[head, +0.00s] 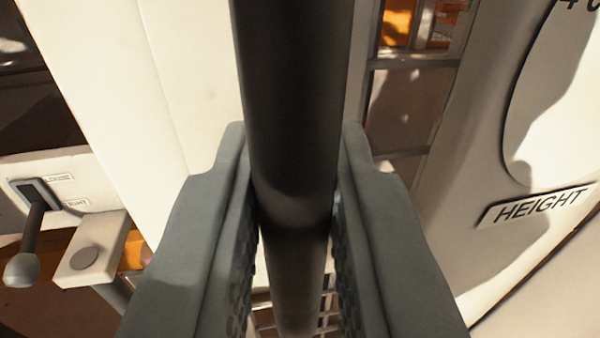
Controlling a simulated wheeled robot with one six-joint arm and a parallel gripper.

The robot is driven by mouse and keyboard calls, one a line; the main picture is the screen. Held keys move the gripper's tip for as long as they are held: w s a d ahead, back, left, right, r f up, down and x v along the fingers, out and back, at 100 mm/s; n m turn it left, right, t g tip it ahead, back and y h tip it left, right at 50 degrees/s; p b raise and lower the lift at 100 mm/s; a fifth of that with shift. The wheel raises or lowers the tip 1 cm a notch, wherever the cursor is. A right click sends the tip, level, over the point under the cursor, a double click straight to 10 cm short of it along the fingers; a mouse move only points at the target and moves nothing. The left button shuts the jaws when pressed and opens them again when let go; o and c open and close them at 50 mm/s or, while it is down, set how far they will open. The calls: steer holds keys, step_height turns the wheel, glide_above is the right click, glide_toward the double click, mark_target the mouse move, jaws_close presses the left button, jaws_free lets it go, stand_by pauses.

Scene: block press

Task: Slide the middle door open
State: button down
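A thick dark bar (293,110), which looks like a door handle, runs from the top of the head view down through its middle. It bends at about the height of my fingers and narrows below. My gripper (293,180) has one grey finger on each side of the bar, and both fingers appear to press against it. A pale cream panel (195,75) stands behind the bar and looks like the door. Its edges are partly hidden by the bar and my fingers, so I cannot tell how far it is open.
At the right, a window frame (412,62) shows orange parts behind. A large pale housing with a "HEIGHT" label (540,204) stands close on the right.

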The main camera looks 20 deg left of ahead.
steer(key=c, duration=1.5)
jaws_free()
steer(key=shift+o, duration=0.2)
steer(key=v, duration=1.7)
steer(key=shift+s, duration=0.15)
steer(key=shift+d, duration=0.1)
